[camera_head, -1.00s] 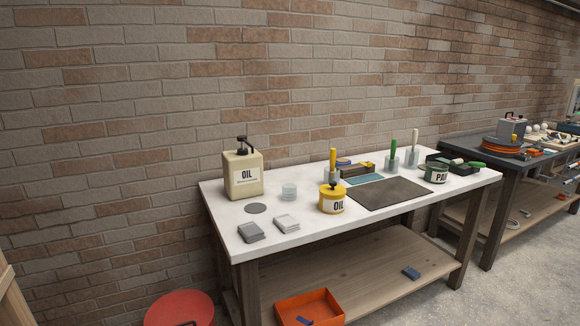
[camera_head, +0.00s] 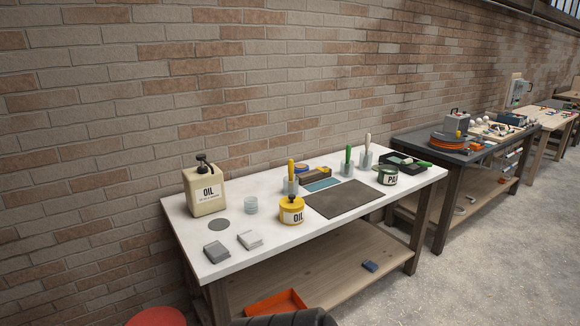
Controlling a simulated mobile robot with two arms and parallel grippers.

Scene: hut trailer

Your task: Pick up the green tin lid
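A dark green tin (camera_head: 387,176) with a white label stands upright on the right part of the white-topped workbench (camera_head: 185,232). Its top shows as a small dark green disc, but it is too small to tell a separate lid apart from the tin. Neither of my grippers is in view. A dark, ribbed part, probably of my own arm, shows at the bottom edge.
A black tray (camera_head: 404,161) sits close behind the green tin. A red-orange bin (camera_head: 277,303) is below.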

